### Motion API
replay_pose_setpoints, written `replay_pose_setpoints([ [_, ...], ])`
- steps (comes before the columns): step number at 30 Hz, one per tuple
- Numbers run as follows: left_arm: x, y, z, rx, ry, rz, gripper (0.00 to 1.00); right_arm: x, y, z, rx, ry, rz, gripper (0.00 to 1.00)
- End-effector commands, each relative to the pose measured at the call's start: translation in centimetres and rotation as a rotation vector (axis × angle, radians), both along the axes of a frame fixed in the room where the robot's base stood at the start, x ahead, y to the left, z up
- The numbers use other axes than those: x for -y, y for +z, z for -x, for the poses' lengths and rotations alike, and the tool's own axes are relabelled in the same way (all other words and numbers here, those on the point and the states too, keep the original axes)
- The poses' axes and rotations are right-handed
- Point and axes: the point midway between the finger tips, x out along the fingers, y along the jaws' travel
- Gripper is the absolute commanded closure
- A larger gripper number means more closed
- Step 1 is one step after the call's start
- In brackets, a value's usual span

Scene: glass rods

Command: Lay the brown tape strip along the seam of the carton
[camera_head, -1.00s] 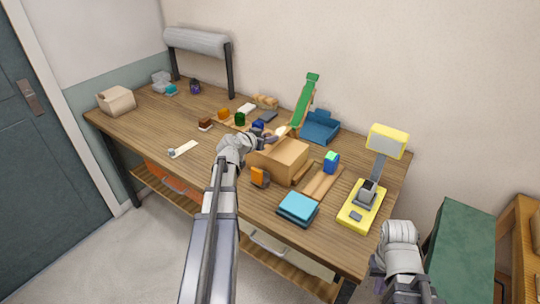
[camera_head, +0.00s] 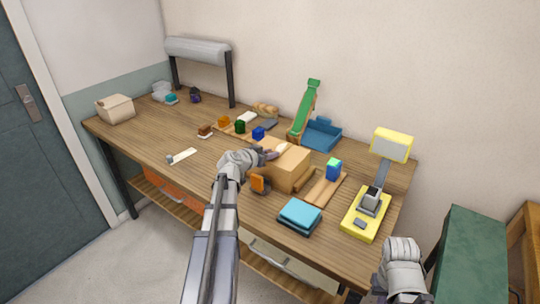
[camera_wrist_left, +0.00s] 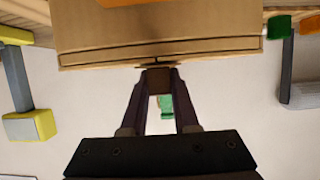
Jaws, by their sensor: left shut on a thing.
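The carton (camera_head: 291,172) is a tan box on the workbench. My left gripper (camera_head: 270,155) is at the carton's upper left edge in the head view. In the left wrist view, my left gripper (camera_wrist_left: 159,76) is shut on a small brown piece, which looks like the brown tape strip (camera_wrist_left: 158,80). The piece is right at the near edge of the carton (camera_wrist_left: 160,28); I cannot tell if they touch. A pale patch shows just past the fingertips in the head view. The strip's full length is hidden. My right arm is at the lower right, its fingers unclear.
An orange object (camera_head: 259,183) stands before the carton. Right of it are a wooden board with a blue-green block (camera_head: 333,169), a teal stack (camera_head: 300,215) and a yellow device (camera_head: 366,213). A blue tray (camera_head: 322,135) and green ramp (camera_head: 304,110) are behind.

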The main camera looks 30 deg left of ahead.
Motion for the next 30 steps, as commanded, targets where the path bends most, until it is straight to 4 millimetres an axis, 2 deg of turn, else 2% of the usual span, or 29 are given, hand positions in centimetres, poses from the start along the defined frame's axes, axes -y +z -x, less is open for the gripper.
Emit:
replay_pose_setpoints([
  [2,0.0,-0.4,0.0,0.000,0.000,0.000,1.00,0.0,-0.4,0.0,0.000,0.000,0.000,1.00],
  [3,0.0,-0.3,0.0,0.000,0.000,0.000,0.68,0.0,-0.3,0.0,0.000,0.000,0.000,1.00],
  [10,0.0,-0.2,0.0,0.000,0.000,0.000,0.42,0.0,-0.3,0.0,0.000,0.000,0.000,1.00],
  [17,0.0,-0.2,0.0,0.000,0.000,0.000,0.42,0.0,-0.2,0.0,0.000,0.000,0.000,1.00],
  [21,0.0,0.4,0.0,0.000,0.000,0.000,0.42,0.0,0.4,0.0,0.000,0.000,0.000,1.00],
  [30,-0.3,2.7,5.7,0.000,0.003,0.000,0.42,0.0,2.7,0.0,0.000,0.000,0.000,1.00],
])
